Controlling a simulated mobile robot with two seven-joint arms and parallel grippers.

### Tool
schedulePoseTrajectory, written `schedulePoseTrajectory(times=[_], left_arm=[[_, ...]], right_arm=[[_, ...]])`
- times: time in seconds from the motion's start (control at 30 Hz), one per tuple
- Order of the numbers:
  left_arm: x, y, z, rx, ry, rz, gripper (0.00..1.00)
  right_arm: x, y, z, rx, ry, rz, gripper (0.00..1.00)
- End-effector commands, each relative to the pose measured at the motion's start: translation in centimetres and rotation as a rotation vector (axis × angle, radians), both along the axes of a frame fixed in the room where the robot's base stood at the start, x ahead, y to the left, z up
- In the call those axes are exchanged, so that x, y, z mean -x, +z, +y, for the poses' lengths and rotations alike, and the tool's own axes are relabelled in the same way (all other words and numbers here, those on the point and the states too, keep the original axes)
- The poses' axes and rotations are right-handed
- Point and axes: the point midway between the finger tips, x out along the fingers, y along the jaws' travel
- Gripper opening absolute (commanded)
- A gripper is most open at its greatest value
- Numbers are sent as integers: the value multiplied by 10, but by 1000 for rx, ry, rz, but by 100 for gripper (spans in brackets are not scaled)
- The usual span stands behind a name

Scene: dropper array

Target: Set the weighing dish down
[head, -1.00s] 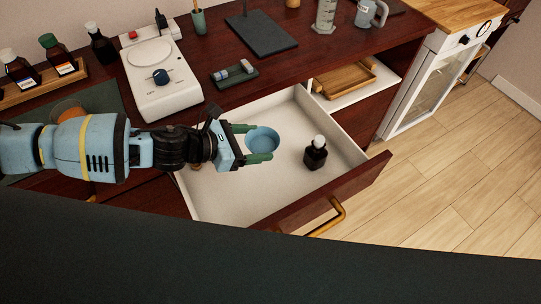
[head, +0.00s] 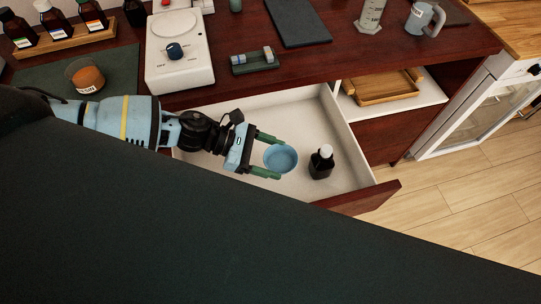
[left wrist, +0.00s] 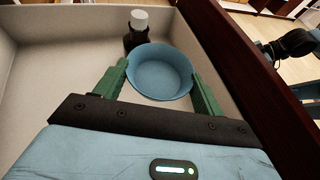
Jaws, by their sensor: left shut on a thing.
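The weighing dish is a round, shallow blue bowl (head: 281,158) in the head view, over the open white drawer (head: 220,132). My left gripper (head: 265,156) is shut on it, with green fingers on either side of its rim. In the left wrist view the dish (left wrist: 160,75) sits upright between the two fingers (left wrist: 160,84). I cannot tell whether its base touches the drawer floor. My right gripper is not seen in the head view.
A dark bottle with a white cap (head: 321,162) stands in the drawer, just right of the dish. Drawer walls surround both. On the counter are a white balance (head: 180,62), a small dark rack (head: 255,62) and an amber-filled beaker (head: 86,77). A wooden tray (head: 387,87) lies right of the drawer.

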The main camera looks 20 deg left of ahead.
Motion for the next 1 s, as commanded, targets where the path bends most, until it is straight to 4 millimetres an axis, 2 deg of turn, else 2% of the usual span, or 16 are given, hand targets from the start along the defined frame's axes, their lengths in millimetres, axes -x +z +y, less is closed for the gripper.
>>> schedulePoseTrajectory(times=[0.17,0.5,0.8,1.0], left_arm=[[0,-3,0,0,-2,0,48],[1,-56,0,-1,0,6,48],[0,-66,0,0,-1,0,48],[2,-93,0,0,-1,6,48]], right_arm=[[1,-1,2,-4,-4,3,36],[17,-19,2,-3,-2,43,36],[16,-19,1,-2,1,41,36],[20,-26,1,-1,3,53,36]])
